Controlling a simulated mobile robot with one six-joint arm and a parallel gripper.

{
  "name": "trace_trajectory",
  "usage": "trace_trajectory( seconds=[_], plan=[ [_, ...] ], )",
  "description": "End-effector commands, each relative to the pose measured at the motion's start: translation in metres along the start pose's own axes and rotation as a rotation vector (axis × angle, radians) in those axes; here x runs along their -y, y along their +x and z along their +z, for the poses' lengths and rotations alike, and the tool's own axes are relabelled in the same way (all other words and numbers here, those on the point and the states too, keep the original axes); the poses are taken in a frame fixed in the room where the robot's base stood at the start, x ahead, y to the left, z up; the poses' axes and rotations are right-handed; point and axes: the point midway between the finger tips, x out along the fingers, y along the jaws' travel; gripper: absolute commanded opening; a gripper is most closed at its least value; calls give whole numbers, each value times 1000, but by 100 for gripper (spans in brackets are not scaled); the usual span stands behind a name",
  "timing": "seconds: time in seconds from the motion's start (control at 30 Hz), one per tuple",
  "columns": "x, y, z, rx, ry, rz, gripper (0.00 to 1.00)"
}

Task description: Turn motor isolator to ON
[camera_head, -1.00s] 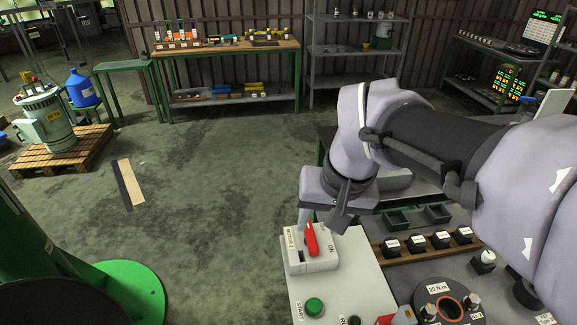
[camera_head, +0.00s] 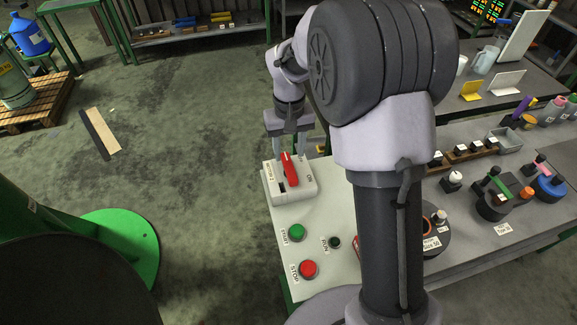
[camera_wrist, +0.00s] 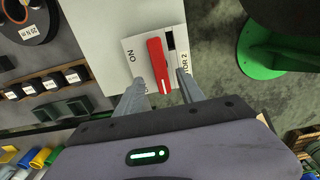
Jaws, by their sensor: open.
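The motor isolator is a white box (camera_head: 304,190) at the far end of a pale panel. It carries a red handle (camera_head: 289,167), with the word ON printed to the right of the handle. In the wrist view the red handle (camera_wrist: 157,62) lies lengthwise, with ON to its left and a dark slot to its right. My gripper (camera_head: 290,150) is open at the far end of the handle. In the wrist view its two fingers (camera_wrist: 163,84) stand on either side of the handle's near end, with gaps visible. I cannot tell whether they touch it.
A green START button (camera_head: 297,232), a red STOP button (camera_head: 308,269) and a small dark button (camera_head: 334,242) sit on the same panel. A bench with parts (camera_head: 530,225) stands to the right.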

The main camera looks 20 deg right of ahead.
Motion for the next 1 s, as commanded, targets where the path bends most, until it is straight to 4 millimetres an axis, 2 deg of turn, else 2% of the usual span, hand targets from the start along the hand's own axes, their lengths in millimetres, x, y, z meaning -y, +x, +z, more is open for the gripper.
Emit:
trace_trajectory(
  seconds=[0.03, 0.2, 0.33, 0.57, 0.6, 0.8, 0.83, 1.0],
  plan=[
    [0, 17, 0, 3, 0, 0, 45],
    [0, 48, 0, 1, 1, 0, 45],
    [0, 57, 0, -1, 0, 0, 45],
    [0, 58, 0, -1, 1, 0, 45],
    [0, 58, 0, -1, 1, 0, 44],
    [0, 57, 0, -1, 1, 0, 4],
    [0, 57, 0, -1, 1, 0, 0],
    [0, 57, 0, -1, 3, 0, 0]
  ],
)
